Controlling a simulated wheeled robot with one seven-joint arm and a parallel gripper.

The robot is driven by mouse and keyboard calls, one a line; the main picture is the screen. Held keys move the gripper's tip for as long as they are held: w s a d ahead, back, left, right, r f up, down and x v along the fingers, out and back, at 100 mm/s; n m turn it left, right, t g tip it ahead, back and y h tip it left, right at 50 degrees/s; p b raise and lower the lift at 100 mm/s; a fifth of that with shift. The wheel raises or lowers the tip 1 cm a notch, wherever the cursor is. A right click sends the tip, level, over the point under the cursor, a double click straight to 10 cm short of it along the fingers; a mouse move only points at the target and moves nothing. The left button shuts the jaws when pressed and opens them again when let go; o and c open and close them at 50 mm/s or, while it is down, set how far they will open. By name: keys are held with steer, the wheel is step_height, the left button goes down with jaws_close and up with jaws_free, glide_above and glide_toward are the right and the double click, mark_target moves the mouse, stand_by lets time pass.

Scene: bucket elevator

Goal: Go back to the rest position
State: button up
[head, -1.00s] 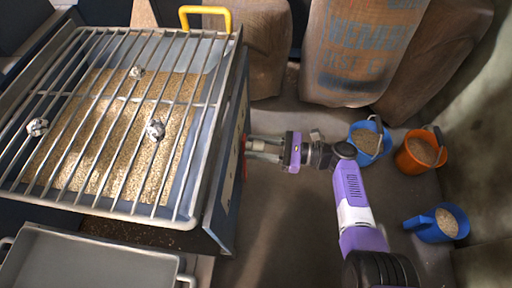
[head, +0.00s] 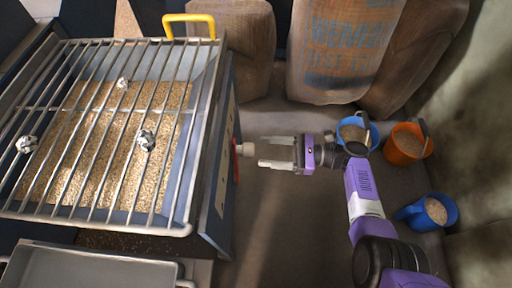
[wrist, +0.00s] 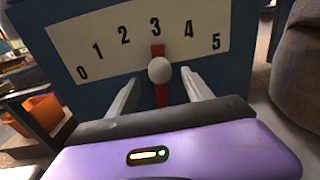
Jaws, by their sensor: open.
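My gripper (head: 262,152) is open and empty beside the side wall of the grated hopper (head: 212,190). In the wrist view my gripper's fingers (wrist: 160,90) stand apart, with a round white knob (wrist: 160,70) on a red lever (wrist: 158,52) showing between and beyond them. The lever points up at about the 3 on a white scale plate (wrist: 140,38) numbered 0 to 5. In the head view the knob (head: 246,149) is just left of the fingertips, apart from them as far as I can tell.
A grate (head: 100,190) with several crumpled lumps covers the grain. Sacks (head: 345,50) line the back. A grey tray (head: 80,270) is at lower left. Bare floor lies below my arm.

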steer(key=shift+d, duration=0.6)
